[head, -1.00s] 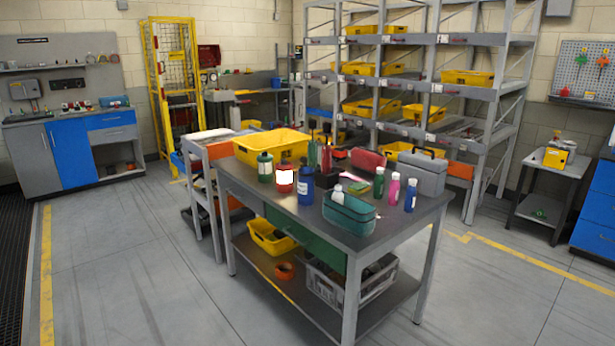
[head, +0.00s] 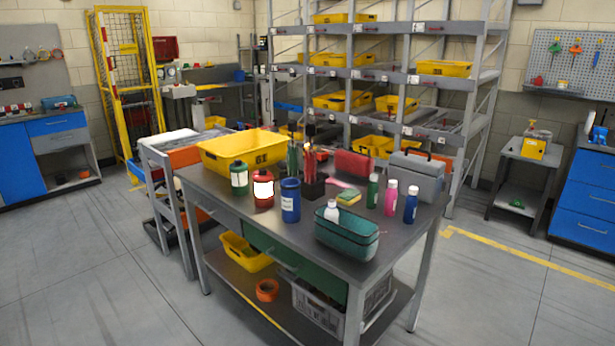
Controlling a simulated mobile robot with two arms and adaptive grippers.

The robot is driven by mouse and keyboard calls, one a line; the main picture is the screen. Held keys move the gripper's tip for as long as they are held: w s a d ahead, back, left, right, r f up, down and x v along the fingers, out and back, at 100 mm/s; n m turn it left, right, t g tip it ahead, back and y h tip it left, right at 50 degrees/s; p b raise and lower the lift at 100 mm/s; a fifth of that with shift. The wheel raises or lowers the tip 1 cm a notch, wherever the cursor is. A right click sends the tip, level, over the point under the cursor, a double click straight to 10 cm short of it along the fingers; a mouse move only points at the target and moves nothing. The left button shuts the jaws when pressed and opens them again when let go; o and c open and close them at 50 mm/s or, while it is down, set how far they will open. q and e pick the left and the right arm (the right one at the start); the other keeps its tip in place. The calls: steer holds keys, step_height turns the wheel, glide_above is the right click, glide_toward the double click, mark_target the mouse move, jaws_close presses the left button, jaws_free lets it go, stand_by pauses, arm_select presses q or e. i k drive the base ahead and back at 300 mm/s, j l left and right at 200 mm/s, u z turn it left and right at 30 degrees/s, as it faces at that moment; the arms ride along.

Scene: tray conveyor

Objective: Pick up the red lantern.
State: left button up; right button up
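The red lantern (head: 264,201) stands upright on the dark table top (head: 322,262), near its left part. It has a red cap and base and a bright white glowing middle. A green bottle with a white label (head: 239,179) stands just left of it, and a blue container (head: 290,204) stands just right and nearer. The yellow bin (head: 226,151) is behind it. Neither of my grippers shows in the head view.
A teal basket (head: 346,240) sits at the table's near edge. Green, pink and blue bottles and a grey toolbox (head: 417,174) stand to the right. A grey cart (head: 166,160) adjoins the table's left side. The floor in front and left is clear.

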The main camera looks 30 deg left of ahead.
mark_target(263, 186)
steer(key=i+j+z, duration=0.1)
steer(key=j, duration=0.35)
steer(key=i+j+z, duration=0.1)
steer(key=j, duration=0.4)
steer(key=i+j+z, duration=0.1)
steer(key=j, duration=0.4)
steer(key=i+j+z, duration=0.1)
steer(key=j, duration=0.4)
steer(key=i+j+z, duration=0.1)
steer(key=j, duration=0.4)
steer(key=i+j, duration=0.1)
steer(key=j, duration=0.4)
steer(key=i+j, duration=0.1)
steer(key=j, duration=0.45)
steer(key=i+j, duration=0.15)
steer(key=j, duration=0.35)
steer(key=i+j, duration=0.1)
steer(key=j, duration=0.45)
steer(key=k+l, duration=0.35)
steer(key=l, duration=0.2)
